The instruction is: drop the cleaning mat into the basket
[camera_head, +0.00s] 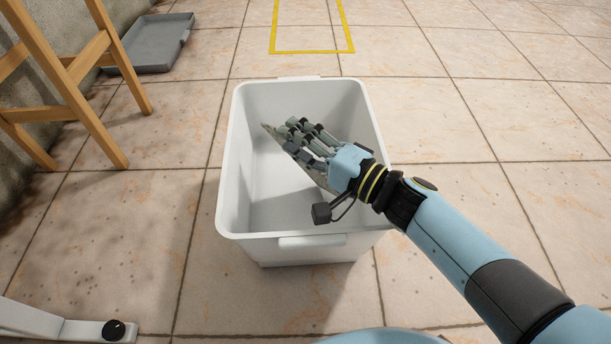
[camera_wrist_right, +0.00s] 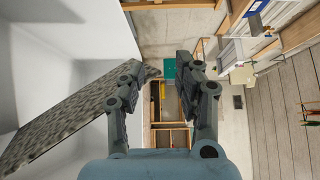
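The white basket (camera_head: 260,220) stands on the tiled floor in the middle of the head view. My right gripper (camera_head: 298,138) is inside its opening, reaching in from the right. In the right wrist view my right gripper (camera_wrist_right: 160,80) has its two fingers apart, with open space between them. The cleaning mat (camera_head: 274,136), a thin mottled grey-brown sheet, shows as a narrow strip beside the fingers and is largely hidden. In the wrist view the mat (camera_wrist_right: 65,122) slants along the outer side of the left finger, against the basket's white walls. Its contact with the basket is hidden. My left gripper is not in view.
A wooden trestle (camera_head: 85,85) stands at the left near the wall. A grey tray (camera_head: 155,45) lies behind it. A yellow outline (camera_head: 313,51) marks the floor beyond the basket. A white bar with a black knob (camera_head: 113,330) is at lower left. The floor at right is clear.

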